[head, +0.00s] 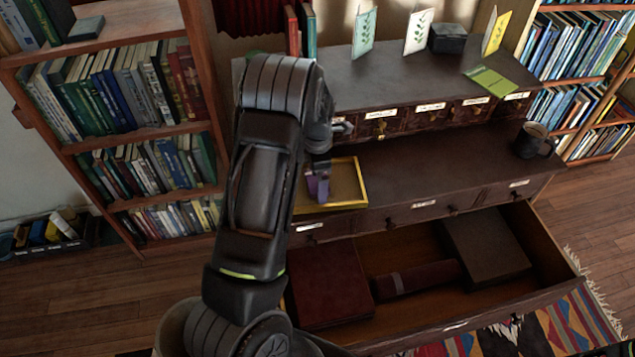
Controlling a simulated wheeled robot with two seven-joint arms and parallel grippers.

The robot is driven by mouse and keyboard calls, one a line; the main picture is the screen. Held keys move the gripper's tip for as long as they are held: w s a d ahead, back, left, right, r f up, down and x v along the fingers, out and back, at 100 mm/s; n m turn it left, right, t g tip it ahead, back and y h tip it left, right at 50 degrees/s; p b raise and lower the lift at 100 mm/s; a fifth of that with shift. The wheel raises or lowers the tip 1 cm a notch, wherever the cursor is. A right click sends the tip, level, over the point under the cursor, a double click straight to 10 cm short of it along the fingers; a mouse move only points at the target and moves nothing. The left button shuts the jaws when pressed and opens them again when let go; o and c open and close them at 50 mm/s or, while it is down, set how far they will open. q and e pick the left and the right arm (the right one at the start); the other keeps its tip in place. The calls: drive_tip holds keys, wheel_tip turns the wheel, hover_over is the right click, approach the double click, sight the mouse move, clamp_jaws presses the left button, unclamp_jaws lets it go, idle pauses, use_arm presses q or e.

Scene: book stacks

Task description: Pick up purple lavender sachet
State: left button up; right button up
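The purple lavender sachet (322,187) shows as a small purple patch at the left part of a yellow tray (350,203) on the dark desk. My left arm comes in from the lower left and bends over the tray. My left gripper (319,174) points down right at the sachet, and its fingers overlap the purple patch. The wrist and arm hide part of the gripper and the tray's left side. I cannot tell whether the fingers are closed on the sachet. My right gripper is not in view.
A lower drawer (540,296) stands open, holding a dark red box (328,285), a rolled item (428,278) and a brown box (486,246). A dark mug (533,141) stands at the desk's right. Cards (418,32) stand on the upper shelf. The desk's middle is clear.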

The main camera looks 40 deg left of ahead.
use_arm(q)
drive_tip(key=c, duration=1.4)
